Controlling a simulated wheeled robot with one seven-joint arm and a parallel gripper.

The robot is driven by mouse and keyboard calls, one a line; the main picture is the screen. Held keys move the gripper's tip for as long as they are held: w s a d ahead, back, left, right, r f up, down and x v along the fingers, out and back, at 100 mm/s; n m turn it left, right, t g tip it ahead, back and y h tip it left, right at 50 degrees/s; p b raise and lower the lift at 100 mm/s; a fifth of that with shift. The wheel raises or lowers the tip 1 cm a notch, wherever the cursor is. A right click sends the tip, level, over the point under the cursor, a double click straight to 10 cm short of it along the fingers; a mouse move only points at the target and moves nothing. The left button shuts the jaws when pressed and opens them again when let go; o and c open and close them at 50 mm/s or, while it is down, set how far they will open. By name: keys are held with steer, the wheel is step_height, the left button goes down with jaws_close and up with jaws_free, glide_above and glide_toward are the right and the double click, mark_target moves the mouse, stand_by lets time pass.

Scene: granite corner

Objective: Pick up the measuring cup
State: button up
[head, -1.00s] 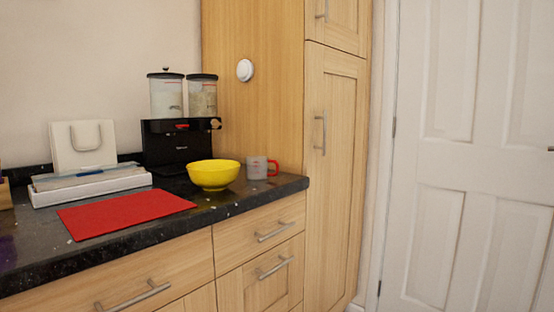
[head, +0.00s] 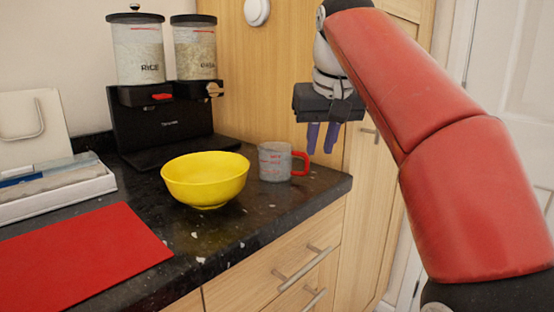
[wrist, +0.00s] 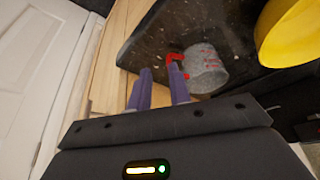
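The measuring cup (head: 274,163) is clear grey with red markings and a red handle. It stands upright on the dark countertop near its right corner, its handle pointing right in the head view. It also shows in the wrist view (wrist: 207,70), with the red handle towards my fingers. My gripper (head: 321,152) has two purple fingers pointing down. It is above and to the right of the cup, apart from it. The fingers are spread and empty. In the wrist view my gripper (wrist: 161,70) has one fingertip overlapping the handle's image; I see no grasp.
A yellow bowl (head: 206,180) stands close to the left of the cup. Behind it is a black dispenser (head: 160,125) with two clear containers. A red mat (head: 85,255) and a white tray (head: 60,193) lie further left. A tall wooden cabinet (head: 280,90) rises behind the cup.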

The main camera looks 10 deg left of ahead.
mark_target(308, 158)
steer(key=w+f, duration=0.1)
steer(key=f, duration=0.1)
steer(key=w+a+f+b, duration=0.1)
steer(key=f, duration=0.1)
steer(key=w+a+f+b, duration=0.1)
steer(key=w+f, duration=0.1)
steer(key=shift+a+f, duration=0.1)
steer(key=shift+a, duration=0.05)
jaws_close()
stand_by(0.4)
